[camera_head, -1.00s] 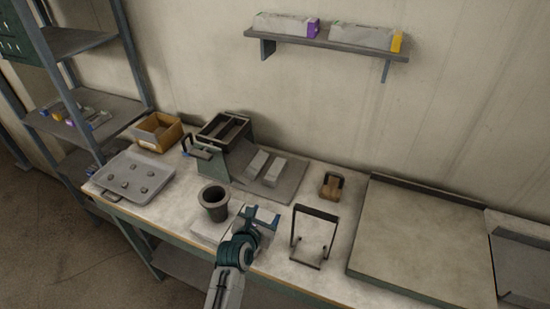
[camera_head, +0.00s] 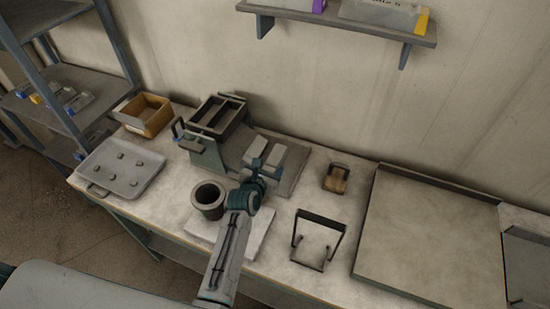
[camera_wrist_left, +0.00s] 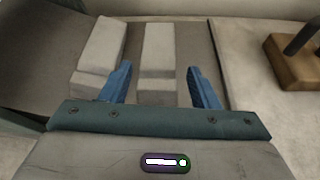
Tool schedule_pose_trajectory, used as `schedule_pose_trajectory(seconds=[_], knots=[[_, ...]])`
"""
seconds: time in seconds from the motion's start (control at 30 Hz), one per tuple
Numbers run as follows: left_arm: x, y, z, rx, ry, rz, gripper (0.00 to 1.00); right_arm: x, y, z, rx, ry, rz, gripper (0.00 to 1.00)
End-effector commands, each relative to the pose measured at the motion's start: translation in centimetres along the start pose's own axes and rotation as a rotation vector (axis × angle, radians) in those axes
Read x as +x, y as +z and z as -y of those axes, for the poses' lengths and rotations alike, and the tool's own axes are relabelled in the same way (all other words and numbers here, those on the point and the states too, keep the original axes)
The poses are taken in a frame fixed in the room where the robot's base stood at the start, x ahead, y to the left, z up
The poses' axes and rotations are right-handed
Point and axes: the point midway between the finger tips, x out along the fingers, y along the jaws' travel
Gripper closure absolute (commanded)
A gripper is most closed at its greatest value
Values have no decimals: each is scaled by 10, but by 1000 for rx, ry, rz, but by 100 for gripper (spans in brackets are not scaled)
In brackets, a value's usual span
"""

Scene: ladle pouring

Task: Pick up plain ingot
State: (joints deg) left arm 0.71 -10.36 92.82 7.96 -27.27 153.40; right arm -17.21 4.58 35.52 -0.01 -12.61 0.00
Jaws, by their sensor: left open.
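Two pale grey ingots lie side by side on a grey plate (camera_head: 293,184) in front of the mould. One is the left ingot (camera_head: 256,147), the other the right ingot (camera_head: 290,158); I cannot tell from any marking which is plain. My left gripper (camera_head: 267,167) is open and empty at their near ends. In the left wrist view, the right ingot (camera_wrist_left: 158,48) lies between the lines of the open blue fingers (camera_wrist_left: 161,84), and the left ingot (camera_wrist_left: 101,46) lies outside the left finger. Contact is not visible.
A dark crucible (camera_head: 208,199) stands left of my arm. The two-slot mould (camera_head: 218,116) is behind it. A wooden block with a handle (camera_head: 336,179) and a metal stand (camera_head: 318,240) are to the right. A tray with several small lumps (camera_head: 121,172) is at left.

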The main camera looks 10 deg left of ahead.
Motion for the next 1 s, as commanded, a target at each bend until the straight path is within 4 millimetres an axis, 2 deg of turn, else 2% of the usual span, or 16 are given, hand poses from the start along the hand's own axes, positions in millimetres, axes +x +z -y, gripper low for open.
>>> schedule_pose_trajectory(seconds=[0.17, 0.37, 0.53, 0.87, 1.0], knots=[[9, 1, 0, 0, 0, -1, 45, -6, -1, 0, 0, 0, 0, 64], [32, 2, 0, 1, 0, -1, 45, -19, -2, -1, 0, 0, 0, 64], [50, 0, 0, 1, 0, -1, 45, -22, -2, -1, 0, 0, 0, 64], [56, -2, 0, 0, 0, 0, 45, -22, -2, -1, 0, -1, 0, 64], [55, -2, 0, 0, 0, 0, 70, -22, -2, -1, 0, -1, 0, 64]])
